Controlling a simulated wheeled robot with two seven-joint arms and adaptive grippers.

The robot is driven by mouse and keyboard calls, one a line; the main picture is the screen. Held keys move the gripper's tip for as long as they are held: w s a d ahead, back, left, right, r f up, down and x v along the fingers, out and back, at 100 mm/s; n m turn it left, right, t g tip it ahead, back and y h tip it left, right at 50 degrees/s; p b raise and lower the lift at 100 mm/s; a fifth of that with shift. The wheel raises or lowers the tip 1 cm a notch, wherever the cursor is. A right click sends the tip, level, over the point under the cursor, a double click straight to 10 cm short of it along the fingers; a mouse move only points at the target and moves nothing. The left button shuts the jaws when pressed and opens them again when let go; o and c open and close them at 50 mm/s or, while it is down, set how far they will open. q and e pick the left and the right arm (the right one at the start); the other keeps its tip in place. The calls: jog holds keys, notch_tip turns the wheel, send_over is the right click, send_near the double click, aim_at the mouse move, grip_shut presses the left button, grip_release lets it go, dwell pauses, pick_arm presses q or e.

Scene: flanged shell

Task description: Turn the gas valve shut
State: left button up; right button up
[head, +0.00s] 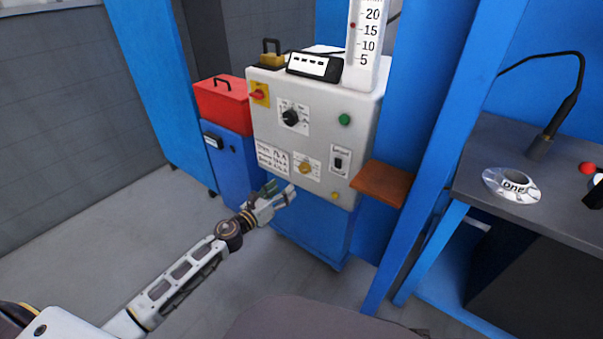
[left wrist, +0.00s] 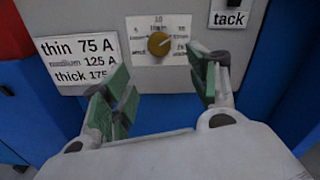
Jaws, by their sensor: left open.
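A pale machine cabinet (head: 318,100) stands ahead with several controls on its front. A round brass knob (head: 305,168) sits on a white dial plate low on that front; it also shows in the left wrist view (left wrist: 158,44). A smaller yellow fitting (head: 335,195) sits lower right, near the cabinet's bottom edge. I cannot tell from any label which of these is the gas valve. My left gripper (head: 280,191) is open and empty, just in front of and below the brass knob. In the left wrist view its green-padded fingers (left wrist: 163,85) stand apart, with the knob beyond the gap. My right gripper is out of view.
A black selector knob (head: 291,117), a red-and-yellow switch (head: 259,94) and a green button (head: 344,119) are higher on the panel. A brown shelf (head: 383,183) juts out at right. A red toolbox (head: 222,103) stands left; a grey bench (head: 540,222) is far right.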

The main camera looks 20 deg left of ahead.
pick_arm(q)
send_near(303, 171)
jog(key=shift+x, duration=4.55)
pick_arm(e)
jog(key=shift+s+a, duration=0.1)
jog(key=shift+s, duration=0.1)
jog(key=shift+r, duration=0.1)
pick_arm(q)
jog(key=c, duration=1)
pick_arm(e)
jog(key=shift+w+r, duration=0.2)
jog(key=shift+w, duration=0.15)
